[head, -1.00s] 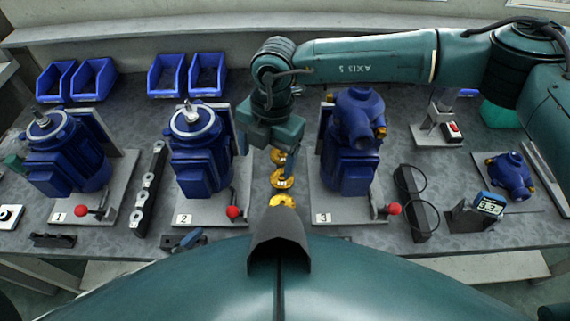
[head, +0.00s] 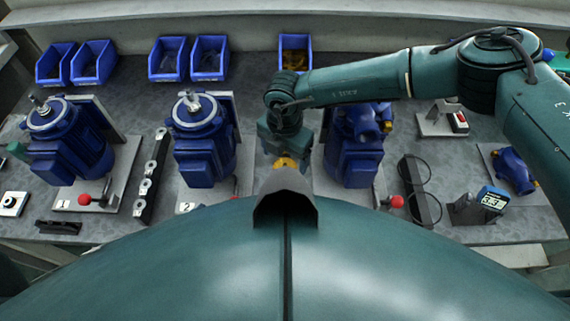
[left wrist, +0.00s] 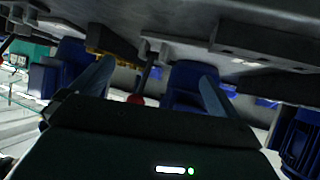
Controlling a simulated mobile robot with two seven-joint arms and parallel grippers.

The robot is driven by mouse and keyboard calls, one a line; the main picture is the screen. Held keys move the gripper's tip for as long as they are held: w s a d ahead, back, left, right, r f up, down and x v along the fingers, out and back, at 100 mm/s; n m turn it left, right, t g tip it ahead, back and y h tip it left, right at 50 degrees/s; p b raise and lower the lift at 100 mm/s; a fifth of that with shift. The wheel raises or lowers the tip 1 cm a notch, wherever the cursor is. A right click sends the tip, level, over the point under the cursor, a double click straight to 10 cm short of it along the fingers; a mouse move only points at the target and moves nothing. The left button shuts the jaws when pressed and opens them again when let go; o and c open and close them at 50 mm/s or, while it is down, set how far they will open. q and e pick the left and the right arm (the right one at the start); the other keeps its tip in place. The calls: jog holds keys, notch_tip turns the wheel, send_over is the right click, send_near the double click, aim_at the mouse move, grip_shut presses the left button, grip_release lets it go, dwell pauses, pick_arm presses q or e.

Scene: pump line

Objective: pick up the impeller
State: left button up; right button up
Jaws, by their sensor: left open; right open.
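A gold impeller (head: 287,162) shows on the bench between motor stations 2 and 3. My right gripper (head: 284,155) points down right over it; its fingertips are hard to make out, but it is open. I cannot tell whether it touches the impeller. My own body hides the bench just in front, where other gold impellers lay. My left gripper (left wrist: 155,88) is out of the head view. In the left wrist view its two fingers are spread and nothing shows between them as held. Some gold pieces (left wrist: 98,52) show beyond its left finger.
Blue motors 1 (head: 68,145), 2 (head: 203,145) and 3 (head: 352,160) stand on plates, the last two flanking the right gripper. Blue bins (head: 208,62) line the back; one bin (head: 294,70) holds gold parts.

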jog(key=shift+f, duration=1.35)
jog(key=shift+c, duration=0.6)
jog(key=c, duration=1)
jog(key=shift+o, duration=0.2)
jog(key=shift+r, duration=0.1)
